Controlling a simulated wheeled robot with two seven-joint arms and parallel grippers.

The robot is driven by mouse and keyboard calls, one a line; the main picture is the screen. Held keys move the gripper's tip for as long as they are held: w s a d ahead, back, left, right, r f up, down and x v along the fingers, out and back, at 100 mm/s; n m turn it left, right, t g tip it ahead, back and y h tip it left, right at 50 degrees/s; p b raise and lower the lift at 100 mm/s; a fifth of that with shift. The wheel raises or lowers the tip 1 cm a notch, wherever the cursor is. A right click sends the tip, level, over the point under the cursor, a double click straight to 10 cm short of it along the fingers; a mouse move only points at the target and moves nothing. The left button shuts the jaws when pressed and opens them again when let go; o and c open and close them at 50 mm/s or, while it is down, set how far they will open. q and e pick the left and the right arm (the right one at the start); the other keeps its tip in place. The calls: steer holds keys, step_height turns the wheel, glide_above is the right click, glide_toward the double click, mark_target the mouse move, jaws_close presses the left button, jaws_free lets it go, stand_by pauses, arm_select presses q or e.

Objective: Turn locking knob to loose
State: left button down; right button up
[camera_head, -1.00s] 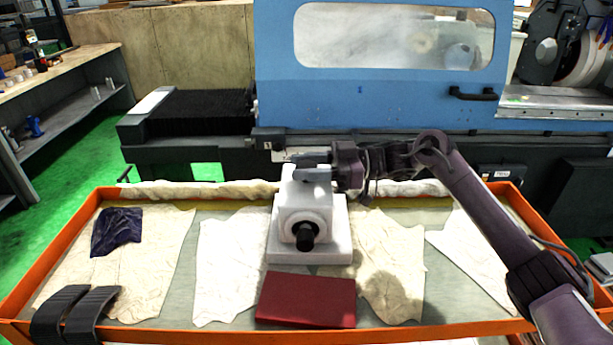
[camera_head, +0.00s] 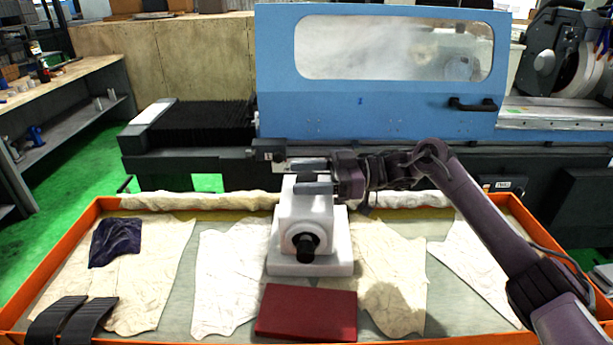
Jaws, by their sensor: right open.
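A white block-shaped fixture (camera_head: 306,213) stands upright on a white base in the orange-rimmed tray. A round black knob (camera_head: 306,246) sticks out of its front face. My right gripper (camera_head: 311,176) reaches in from the right at the top of the fixture, above and behind the black knob. Its grey fingers are open, one farther back and one nearer. I cannot tell whether they touch the fixture or what lies between them. Two dark ribbed fingers, seemingly my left gripper (camera_head: 72,318), show at the lower left over the tray's edge, far from the fixture.
The orange-rimmed tray (camera_head: 20,283) holds pale cloths, a dark blue cloth (camera_head: 116,241) and a red box (camera_head: 306,312) in front of the fixture. The blue grinder cover (camera_head: 400,108) stands behind. A shelf (camera_head: 65,80) is at the far left.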

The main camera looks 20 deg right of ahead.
steer(key=s+d+b, duration=0.1)
steer(key=d+b, duration=0.2)
steer(key=d, duration=0.4)
steer(key=shift+s+d, duration=0.2)
steer(key=shift+d, duration=0.15)
